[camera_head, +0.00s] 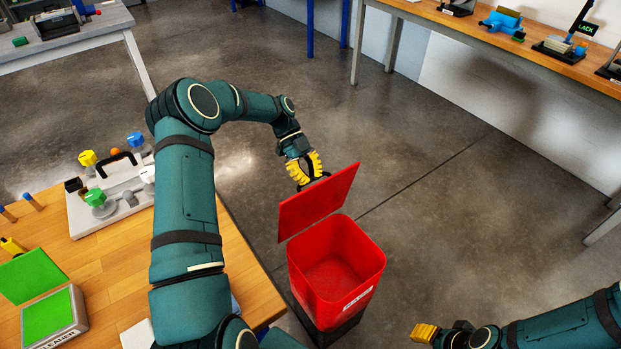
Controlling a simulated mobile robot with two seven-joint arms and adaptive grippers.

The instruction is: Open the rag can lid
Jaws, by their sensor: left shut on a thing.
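The red rag can (330,285) stands on the floor on a black base, just right of the wooden bench. Its open top faces me and the inside looks empty. The red lid (318,204) is raised and tilted steeply up along the can's far left rim. My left gripper (306,172), with yellow fingers, is at the lid's upper far edge and is shut on a dark handle there, partly hidden by the lid. My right gripper (425,333) is low at the bottom right, clear of the can; its finger opening cannot be made out.
The wooden bench (110,270) at left carries a light tray (90,215) with coloured knobs, and green pads (32,276). A grey table (75,45) is at the top left. Another bench (480,35) with tools stands at the top right. The floor right of the can is clear.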

